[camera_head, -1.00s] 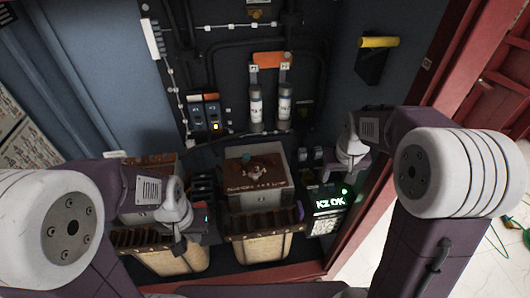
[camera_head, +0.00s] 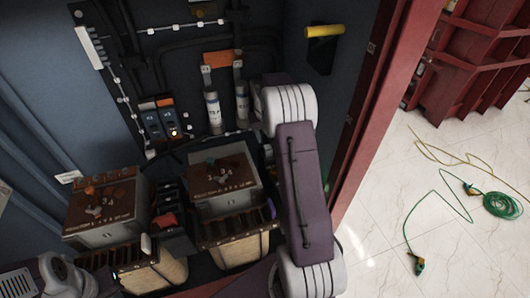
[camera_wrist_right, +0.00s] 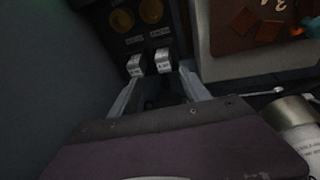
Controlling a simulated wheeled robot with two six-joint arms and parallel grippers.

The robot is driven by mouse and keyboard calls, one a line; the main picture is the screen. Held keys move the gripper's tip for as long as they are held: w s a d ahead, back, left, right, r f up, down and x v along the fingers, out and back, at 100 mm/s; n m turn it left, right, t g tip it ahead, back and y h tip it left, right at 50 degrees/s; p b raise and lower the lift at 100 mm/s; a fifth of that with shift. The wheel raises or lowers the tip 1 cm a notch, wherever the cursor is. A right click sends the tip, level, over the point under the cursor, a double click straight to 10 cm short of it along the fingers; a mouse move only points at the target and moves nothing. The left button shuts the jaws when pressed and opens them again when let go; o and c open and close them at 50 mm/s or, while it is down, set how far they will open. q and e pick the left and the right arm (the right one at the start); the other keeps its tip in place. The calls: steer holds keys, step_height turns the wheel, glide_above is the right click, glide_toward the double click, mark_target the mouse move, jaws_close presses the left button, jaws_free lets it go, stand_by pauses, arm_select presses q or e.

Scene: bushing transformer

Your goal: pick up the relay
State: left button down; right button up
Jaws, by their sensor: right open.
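Two blue-and-black relay-like modules (camera_head: 160,121) sit side by side on the cabinet's back panel in the head view, one showing a small orange light. I cannot tell whether one of these is the task's relay. My right gripper (camera_wrist_right: 158,92) is open in the right wrist view. Two small white-labelled blocks (camera_wrist_right: 148,63) lie just beyond and partly between its fingers. The space between the fingers is dark and looks empty. In the head view my right arm hides that gripper. My left gripper (camera_head: 116,277) is low at the left edge, its fingers unclear.
Two brown-topped boxes (camera_head: 223,177) stand at the cabinet's bottom, with tan slotted bins (camera_head: 235,240) in front. Grey cylinders (camera_head: 213,112) hang under an orange bar. A yellow handle (camera_head: 324,31) is on the right wall.

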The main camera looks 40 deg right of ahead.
mark_target(267, 147)
steer(key=x, duration=0.4)
steer(key=shift+w, duration=0.1)
steer(key=x, duration=0.4)
steer(key=shift+w+a, duration=0.1)
steer(key=shift+a, duration=0.3)
steer(key=shift+w+d+f, duration=0.15)
steer(key=shift+f, duration=0.35)
steer(key=shift+r, duration=0.1)
jaws_close()
